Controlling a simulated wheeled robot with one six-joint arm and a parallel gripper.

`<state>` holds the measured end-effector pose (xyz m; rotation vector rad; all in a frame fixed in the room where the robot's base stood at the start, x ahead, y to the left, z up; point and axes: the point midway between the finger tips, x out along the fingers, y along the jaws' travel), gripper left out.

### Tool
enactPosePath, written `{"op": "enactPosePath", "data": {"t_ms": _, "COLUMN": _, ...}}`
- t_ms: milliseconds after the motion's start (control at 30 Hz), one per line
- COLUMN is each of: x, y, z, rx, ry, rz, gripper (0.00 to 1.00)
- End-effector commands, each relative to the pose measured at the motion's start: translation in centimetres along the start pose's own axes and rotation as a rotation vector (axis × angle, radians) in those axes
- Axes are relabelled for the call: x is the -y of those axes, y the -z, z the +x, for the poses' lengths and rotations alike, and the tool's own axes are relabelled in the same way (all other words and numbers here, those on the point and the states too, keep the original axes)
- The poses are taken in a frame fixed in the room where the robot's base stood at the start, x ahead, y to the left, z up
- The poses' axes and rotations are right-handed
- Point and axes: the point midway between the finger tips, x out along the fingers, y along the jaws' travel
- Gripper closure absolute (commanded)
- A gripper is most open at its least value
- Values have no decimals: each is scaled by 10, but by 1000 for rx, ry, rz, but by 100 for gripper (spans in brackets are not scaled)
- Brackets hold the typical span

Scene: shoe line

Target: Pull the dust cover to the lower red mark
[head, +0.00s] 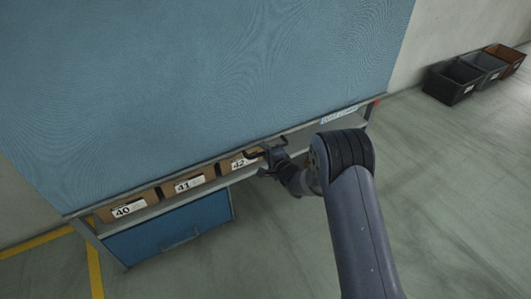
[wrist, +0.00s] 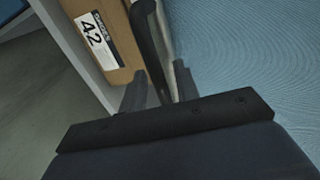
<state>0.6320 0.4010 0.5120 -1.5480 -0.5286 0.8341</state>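The blue dust cover (head: 215,80) hangs over the front of a shelf rack, with a grey bar along its lower edge. It fills the right of the wrist view (wrist: 255,55). A small red mark (head: 376,101) shows at the rack's right side, close to the bar's right end; I cannot tell if it is the lower one. My gripper (head: 268,158) is at the black handle of the bar. In the wrist view the handle (wrist: 149,45) runs between my two fingers (wrist: 160,82). The fingers stand apart, with a gap visible on the handle's right side.
Cardboard boxes labelled 40 (head: 130,207), 41 (head: 190,183) and 42 (head: 240,162) stand on the shelf below the cover's edge. A blue panel (head: 170,230) is under them. Several bins (head: 452,82) stand by the far right wall. The floor at right is clear.

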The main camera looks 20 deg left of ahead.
Motion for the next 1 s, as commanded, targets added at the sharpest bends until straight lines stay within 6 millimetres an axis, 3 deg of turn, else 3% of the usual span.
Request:
{"op": "enactPosePath", "data": {"t_ms": 100, "x": 0, "y": 0, "z": 0, "rx": 0, "ry": 0, "rz": 0, "gripper": 71}}
{"op": "enactPosePath", "data": {"t_ms": 467, "x": 0, "y": 0, "z": 0, "rx": 0, "ry": 0, "rz": 0, "gripper": 100}}
{"op": "enactPosePath", "data": {"t_ms": 1000, "x": -7, "y": 0, "z": 1, "rx": -1, "ry": -1, "rz": 0, "gripper": 100}}
